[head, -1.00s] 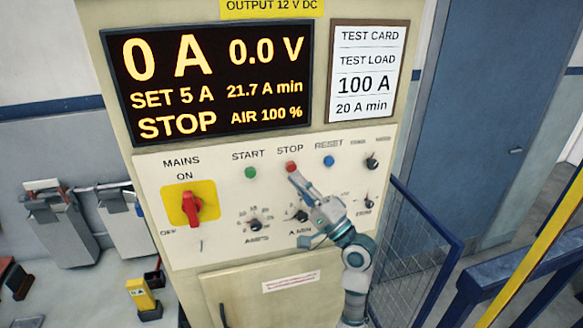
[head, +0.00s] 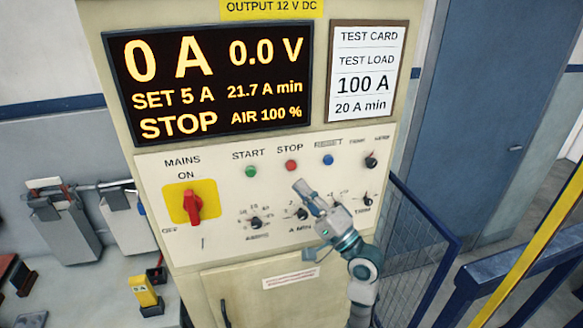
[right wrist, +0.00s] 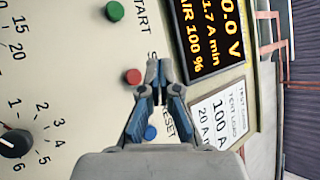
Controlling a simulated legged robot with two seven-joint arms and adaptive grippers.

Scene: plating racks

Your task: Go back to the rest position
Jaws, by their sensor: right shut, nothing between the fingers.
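My right gripper (head: 301,187) is shut and empty in front of the cream control panel (head: 222,246), below the red STOP button (head: 291,166) in the head view. It stands apart from that button, with its arm coming up from the lower right. In the right wrist view the closed fingertips (right wrist: 159,68) show near the red button (right wrist: 132,76) and the blue RESET button (right wrist: 150,132). The display (head: 207,83) reads 0 A, 0.0 V, SET 5 A and STOP. My left gripper is not in view.
The red mains switch (head: 192,206) sits on a yellow plate, pointing up at ON. A green START button (head: 251,172) and several black knobs are on the panel. A blue mesh barrier (head: 415,235) and a yellow rail (head: 535,245) stand at the right.

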